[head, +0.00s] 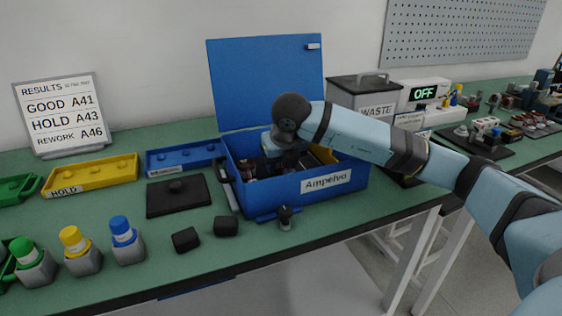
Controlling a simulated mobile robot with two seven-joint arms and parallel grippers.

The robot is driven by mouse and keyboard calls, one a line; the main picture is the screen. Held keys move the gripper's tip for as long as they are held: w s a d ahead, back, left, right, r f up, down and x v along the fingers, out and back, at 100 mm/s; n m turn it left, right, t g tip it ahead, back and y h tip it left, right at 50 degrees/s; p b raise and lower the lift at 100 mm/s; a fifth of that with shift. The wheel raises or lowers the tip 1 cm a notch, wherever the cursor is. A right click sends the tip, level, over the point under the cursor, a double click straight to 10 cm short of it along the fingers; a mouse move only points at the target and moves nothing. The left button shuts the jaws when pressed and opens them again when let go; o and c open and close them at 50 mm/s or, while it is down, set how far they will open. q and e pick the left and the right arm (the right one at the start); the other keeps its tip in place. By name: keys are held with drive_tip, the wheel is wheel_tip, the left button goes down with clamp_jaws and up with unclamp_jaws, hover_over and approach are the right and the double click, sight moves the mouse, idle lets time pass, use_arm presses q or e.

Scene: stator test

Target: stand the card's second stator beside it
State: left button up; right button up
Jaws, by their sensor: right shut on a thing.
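The results card (60,113) stands tilted at the back left and reads GOOD A41, HOLD A43, REWORK A46. An open blue box (290,192) labelled Ampelvo stands mid-table with its lid up. My right arm reaches into it from the right. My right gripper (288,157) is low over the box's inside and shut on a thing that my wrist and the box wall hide. Dark parts, perhaps stators, show dimly inside the box; no marks on them can be read. My left gripper is not in view.
A yellow HOLD tray (92,178), a blue tray (185,156) and a black plate (178,196) lie left of the box. Two black blocks (186,239), a small dark piece (286,217) and colour-capped bottles (127,241) stand in front. A waste bin (367,94) stands behind right.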

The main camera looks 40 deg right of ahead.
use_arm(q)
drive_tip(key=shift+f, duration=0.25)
use_arm(e)
drive_tip(key=shift+f, duration=0.25)
drive_tip(key=o, duration=1.1)
drive_tip(key=shift+c, duration=0.2)
drive_tip(key=p+v, duration=0.1)
drive_tip(key=v, duration=0.5)
drive_tip(key=shift+w+p, duration=0.1)
drive_tip(key=shift+p, duration=0.25)
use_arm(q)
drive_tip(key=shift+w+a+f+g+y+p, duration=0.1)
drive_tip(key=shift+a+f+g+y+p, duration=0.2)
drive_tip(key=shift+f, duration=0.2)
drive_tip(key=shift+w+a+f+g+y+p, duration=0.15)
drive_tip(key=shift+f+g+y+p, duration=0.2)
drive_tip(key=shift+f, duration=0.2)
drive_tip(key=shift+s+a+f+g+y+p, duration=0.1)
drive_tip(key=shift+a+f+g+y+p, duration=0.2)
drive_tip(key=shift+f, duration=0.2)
use_arm(e)
drive_tip(key=d+v, duration=0.1)
drive_tip(key=v, duration=0.7)
drive_tip(key=shift+a, duration=0.45)
